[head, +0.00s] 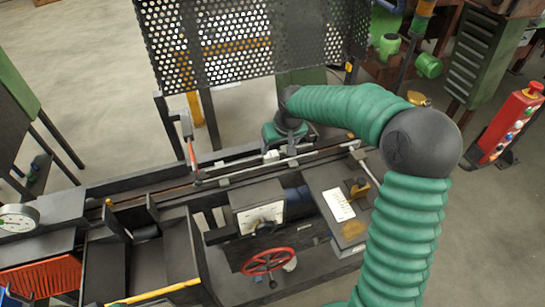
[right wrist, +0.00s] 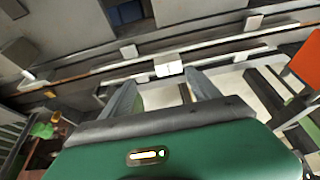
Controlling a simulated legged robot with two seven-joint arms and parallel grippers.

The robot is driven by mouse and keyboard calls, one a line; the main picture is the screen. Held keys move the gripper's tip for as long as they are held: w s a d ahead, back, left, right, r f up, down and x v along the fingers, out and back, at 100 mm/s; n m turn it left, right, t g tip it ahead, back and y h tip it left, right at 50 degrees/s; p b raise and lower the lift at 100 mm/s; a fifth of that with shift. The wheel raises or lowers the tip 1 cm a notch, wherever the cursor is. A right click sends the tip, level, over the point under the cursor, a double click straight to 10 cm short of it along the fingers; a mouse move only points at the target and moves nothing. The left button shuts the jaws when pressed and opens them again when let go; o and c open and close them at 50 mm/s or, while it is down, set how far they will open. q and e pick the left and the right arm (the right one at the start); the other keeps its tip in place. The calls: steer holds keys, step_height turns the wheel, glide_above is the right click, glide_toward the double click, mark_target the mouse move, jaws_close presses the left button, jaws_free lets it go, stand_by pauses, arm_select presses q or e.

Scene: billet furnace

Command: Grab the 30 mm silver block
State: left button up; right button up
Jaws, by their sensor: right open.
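A small pale silver block (head: 271,156) sits on the long rail of the machine in the head view. In the right wrist view the block (right wrist: 169,69) lies just past my fingertips, roughly between them; its size cannot be read. My right gripper (right wrist: 161,79) is open and empty, with its two grey fingers apart. In the head view the green right gripper body (head: 285,132) is just behind and above the block, and its fingers are mostly hidden there. I cannot see contact between fingers and block. My left gripper is not in view.
A perforated dark guard (head: 250,45) stands behind the rail. A red handwheel (head: 267,262) and a scale box (head: 258,208) are in front. A red button post (head: 508,125) stands at the right. A dial gauge (head: 18,217) is at the far left.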

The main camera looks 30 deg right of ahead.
mark_target(270, 155)
steer(key=f, duration=0.1)
steer(key=w+a+f, duration=0.2)
steer(key=f, duration=0.1)
steer(key=shift+w+a+p, duration=0.1)
steer(key=shift+p, duration=0.3)
steer(key=shift+x, duration=0.95)
steer(key=shift+w+d+f, duration=0.1)
steer(key=shift+d+f, duration=0.25)
steer(key=shift+d, duration=0.4)
steer(key=shift+c, duration=3.3)
steer(key=shift+a+r, duration=0.1)
steer(key=shift+a, duration=0.35)
steer(key=c, duration=0.7)
jaws_close()
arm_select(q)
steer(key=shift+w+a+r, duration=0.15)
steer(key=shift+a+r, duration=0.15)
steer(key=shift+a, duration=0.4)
arm_select(e)
steer(key=shift+d, duration=0.1)
